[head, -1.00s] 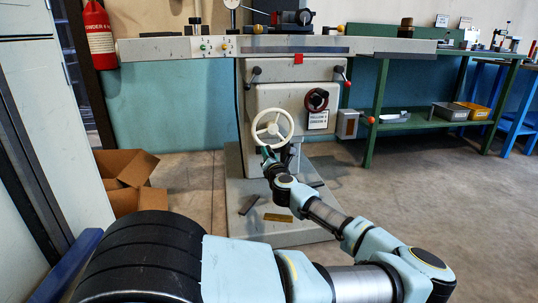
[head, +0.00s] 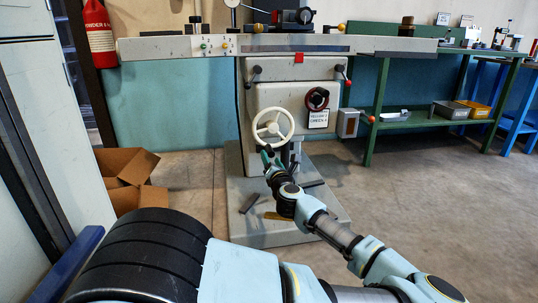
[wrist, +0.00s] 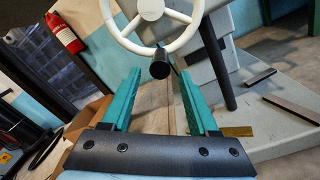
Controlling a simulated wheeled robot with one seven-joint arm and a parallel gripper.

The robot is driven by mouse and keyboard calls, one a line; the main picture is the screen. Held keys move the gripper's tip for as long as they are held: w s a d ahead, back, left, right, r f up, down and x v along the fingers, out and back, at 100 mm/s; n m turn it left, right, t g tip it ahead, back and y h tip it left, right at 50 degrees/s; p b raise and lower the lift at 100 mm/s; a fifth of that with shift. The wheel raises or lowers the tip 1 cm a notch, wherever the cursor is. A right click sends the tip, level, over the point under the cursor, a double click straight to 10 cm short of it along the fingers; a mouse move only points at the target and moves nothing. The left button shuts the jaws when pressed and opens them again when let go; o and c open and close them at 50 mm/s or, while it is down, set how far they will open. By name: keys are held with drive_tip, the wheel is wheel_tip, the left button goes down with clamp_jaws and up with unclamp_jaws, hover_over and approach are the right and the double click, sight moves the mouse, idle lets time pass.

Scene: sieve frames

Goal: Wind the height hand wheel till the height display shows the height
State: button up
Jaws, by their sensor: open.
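The white hand wheel (head: 272,128) with three spokes is on the front of the grey machine (head: 290,101). In the wrist view the wheel (wrist: 150,10) fills the top, and its black handle knob (wrist: 159,66) hangs at the bottom of the rim. My gripper (head: 267,153) is just below the wheel in the head view. In the wrist view my gripper (wrist: 158,72) is open, with a teal finger on each side of the knob; I cannot tell whether either touches it. I cannot make out a height reading.
A smaller dark wheel with red (head: 317,98) and a label plate (head: 318,119) are right of the hand wheel. Cardboard boxes (head: 127,175) stand at left on the floor. A green bench (head: 440,120) is at right. Open floor lies right of the machine.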

drive_tip(key=s, duration=0.6)
drive_tip(key=shift+d, duration=0.45)
